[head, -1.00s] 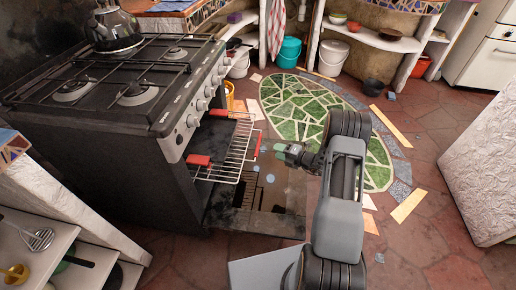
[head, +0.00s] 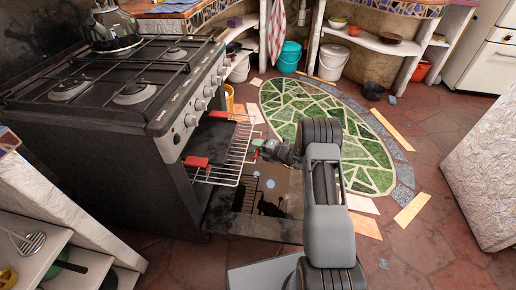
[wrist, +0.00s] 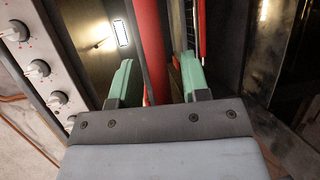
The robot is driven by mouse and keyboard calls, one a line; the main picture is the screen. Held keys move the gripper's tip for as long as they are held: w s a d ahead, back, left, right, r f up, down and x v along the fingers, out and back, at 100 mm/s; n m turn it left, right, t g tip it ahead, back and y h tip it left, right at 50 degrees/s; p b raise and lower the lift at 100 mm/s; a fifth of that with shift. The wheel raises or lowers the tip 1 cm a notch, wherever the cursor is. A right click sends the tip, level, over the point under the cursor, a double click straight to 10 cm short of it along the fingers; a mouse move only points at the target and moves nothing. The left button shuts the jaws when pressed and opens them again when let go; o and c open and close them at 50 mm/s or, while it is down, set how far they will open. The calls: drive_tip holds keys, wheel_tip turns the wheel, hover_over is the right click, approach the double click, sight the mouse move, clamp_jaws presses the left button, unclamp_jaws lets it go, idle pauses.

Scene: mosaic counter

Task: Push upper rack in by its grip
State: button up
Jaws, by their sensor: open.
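The upper rack (head: 228,158) is a wire shelf pulled partly out of the black oven, above the lowered oven door (head: 262,222). Red pieces sit at its near side (head: 196,162) and far side. In the wrist view, a red grip bar (wrist: 150,45) runs lengthwise between the green fingers of my gripper (wrist: 154,85). The fingers are apart, one on each side of the bar; I cannot tell whether either touches it. In the head view, my gripper (head: 257,143) is at the rack's outer edge and hides most of the grip there.
The stove top (head: 110,80) with a kettle (head: 115,25) stands above the oven, its knobs (head: 205,105) facing the rack. A yellow bucket (head: 229,97) stands beyond the oven. A green mosaic patch (head: 310,110) covers open floor behind my arm. A white textured block (head: 490,180) stands at right.

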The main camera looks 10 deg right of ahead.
sight(210, 142)
clamp_jaws()
idle(0.3)
drive_tip(key=shift+a, duration=0.1)
drive_tip(key=w+a+b, duration=0.1)
drive_tip(key=w+a, duration=0.1)
drive_tip(key=a, duration=0.4)
drive_tip(key=w+a+b, duration=0.2)
drive_tip(key=w+a, duration=0.1)
drive_tip(key=a, duration=0.4)
drive_tip(key=w+a+b, duration=0.1)
drive_tip(key=w+a, duration=0.2)
drive_tip(key=a, duration=0.4)
drive_tip(key=shift+w+a+f, duration=0.1)
drive_tip(key=shift+w, duration=0.05)
drive_tip(key=shift+w+a+b, duration=0.3)
drive_tip(key=shift+a+b, duration=0.05)
drive_tip(key=shift+a, duration=0.4)
drive_tip(key=shift+r, duration=0.2)
drive_tip(key=shift+a, duration=0.15)
